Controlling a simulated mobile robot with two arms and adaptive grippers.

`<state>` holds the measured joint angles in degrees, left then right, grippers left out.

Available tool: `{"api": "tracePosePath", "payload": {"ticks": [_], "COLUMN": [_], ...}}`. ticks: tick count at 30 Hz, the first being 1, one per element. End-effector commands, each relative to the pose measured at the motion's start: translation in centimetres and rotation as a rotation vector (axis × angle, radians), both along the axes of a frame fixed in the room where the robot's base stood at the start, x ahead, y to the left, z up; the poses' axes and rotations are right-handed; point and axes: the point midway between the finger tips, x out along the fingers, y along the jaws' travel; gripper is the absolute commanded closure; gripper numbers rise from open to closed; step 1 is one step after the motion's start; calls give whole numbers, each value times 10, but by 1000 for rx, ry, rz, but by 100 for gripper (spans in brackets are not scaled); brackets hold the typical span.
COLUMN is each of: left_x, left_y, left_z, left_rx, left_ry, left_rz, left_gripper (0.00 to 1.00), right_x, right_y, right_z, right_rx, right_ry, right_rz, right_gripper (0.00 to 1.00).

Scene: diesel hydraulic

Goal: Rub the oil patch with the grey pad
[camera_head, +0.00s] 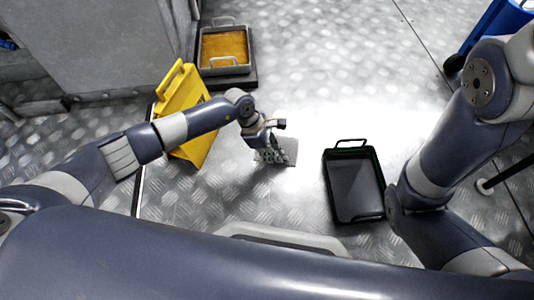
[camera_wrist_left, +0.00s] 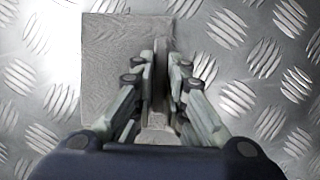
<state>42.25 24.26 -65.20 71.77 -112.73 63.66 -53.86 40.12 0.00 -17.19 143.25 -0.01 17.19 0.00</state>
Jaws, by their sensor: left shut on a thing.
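The grey pad (camera_head: 287,147) is a flat square on the tread-plate floor, under my left gripper (camera_head: 272,152). In the left wrist view the grey pad (camera_wrist_left: 108,50) shows a fine wavy texture on top. There my left gripper (camera_wrist_left: 161,70) is shut on an upright grey part that seems to belong to the pad. The gripper points down and hides part of the pad. I cannot make out an oil patch; the floor under the pad is hidden. My right arm is at the right, but its gripper is out of view.
A black tray with a handle (camera_head: 354,188) lies right of the pad. A yellow folded sign (camera_head: 183,100) stands at the left, behind my left forearm. A metal tray with orange contents (camera_head: 224,48) is at the back. The floor between pad and black tray is clear.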

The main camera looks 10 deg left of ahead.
Motion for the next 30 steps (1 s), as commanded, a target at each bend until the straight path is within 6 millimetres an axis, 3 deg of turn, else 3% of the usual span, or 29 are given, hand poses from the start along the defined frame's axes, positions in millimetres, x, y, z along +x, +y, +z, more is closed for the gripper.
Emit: {"api": "tracePosePath", "payload": {"ticks": [6, 13, 30], "left_x": [5, 5, -6], "left_y": [-18, -19, 20], "left_z": [-2, 1, -2], "left_rx": [1, 1, 2], "left_ry": [1, 3, 2], "left_rz": [-1, 1, 1], "left_gripper": [100, 100, 100], "right_x": [0, 0, 0], "right_y": [0, 0, 0], "right_z": [-7, -4, 7], "right_rx": [0, 0, 0], "right_ry": [0, 0, 0], "right_rz": [0, 0, 0], "right_gripper": [100, 100, 100]}}
